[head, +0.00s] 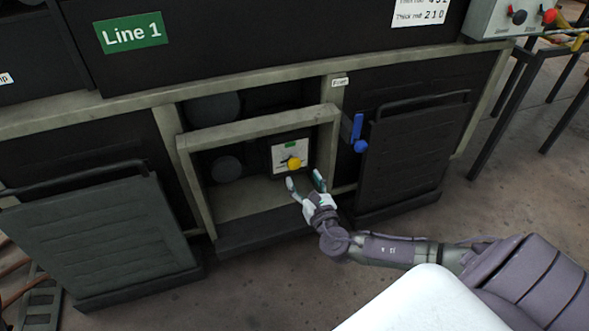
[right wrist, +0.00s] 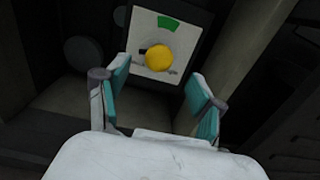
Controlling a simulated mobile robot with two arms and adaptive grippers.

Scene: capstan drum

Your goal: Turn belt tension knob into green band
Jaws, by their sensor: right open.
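The yellow belt tension knob (head: 294,163) sits on a white dial plate (head: 290,151) inside the open bay of the machine. A green band (head: 289,144) is on the upper part of the plate. In the right wrist view the knob (right wrist: 159,58) is ahead of the fingers, and the green band (right wrist: 168,23) is above it. A dark pointer end shows at the knob's left, outside the band. My right gripper (head: 306,184) is open and empty, just in front of and below the knob, apart from it. The left gripper is not in view.
A beige frame (head: 258,127) borders the bay. A blue lever (head: 359,138) is right of it. Dark panels stand at the left (head: 100,235) and right (head: 408,150). A control box (head: 508,18) is at top right. The floor in front is mostly clear.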

